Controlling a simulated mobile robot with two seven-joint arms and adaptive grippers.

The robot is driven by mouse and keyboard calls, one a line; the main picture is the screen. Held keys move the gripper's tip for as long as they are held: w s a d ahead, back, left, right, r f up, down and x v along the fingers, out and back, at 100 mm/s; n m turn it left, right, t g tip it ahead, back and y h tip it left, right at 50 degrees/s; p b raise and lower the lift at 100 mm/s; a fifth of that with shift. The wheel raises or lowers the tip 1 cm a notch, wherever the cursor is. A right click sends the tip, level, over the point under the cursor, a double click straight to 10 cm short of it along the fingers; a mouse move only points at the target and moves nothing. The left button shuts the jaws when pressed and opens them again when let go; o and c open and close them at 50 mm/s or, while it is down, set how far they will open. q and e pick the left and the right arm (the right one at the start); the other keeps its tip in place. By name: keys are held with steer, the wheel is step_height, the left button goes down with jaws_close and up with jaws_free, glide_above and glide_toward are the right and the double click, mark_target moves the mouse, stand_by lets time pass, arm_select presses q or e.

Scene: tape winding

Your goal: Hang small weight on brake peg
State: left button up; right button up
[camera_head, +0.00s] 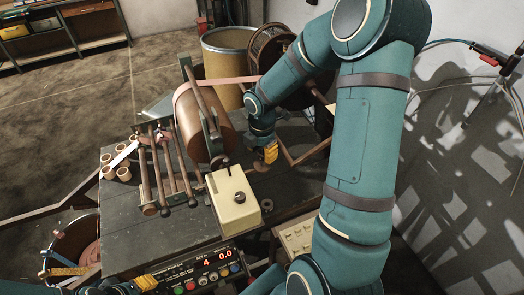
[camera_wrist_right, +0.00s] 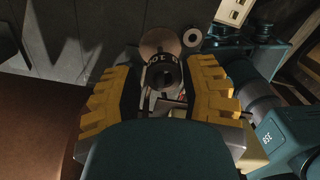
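My right gripper (camera_head: 268,153) hangs beside the brown drum roll (camera_head: 195,125) at the winding bench. A tan disc (camera_wrist_right: 158,42) lies beyond the cylinder. In the head view, it shows just below the fingers (camera_head: 261,167). I cannot make out the brake peg for certain. My left gripper (camera_head: 146,282) shows only partly at the bottom edge, by the control panel; its opening is hidden.
A cream box with a dark knob (camera_head: 233,200) stands on the dark bench (camera_head: 125,225). A control panel (camera_head: 200,275) is in front. A brown barrel (camera_head: 230,60) stands behind.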

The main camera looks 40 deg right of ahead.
steer(key=shift+o, duration=0.6)
step_height(320, 180, up, 12)
stand_by(0.4)
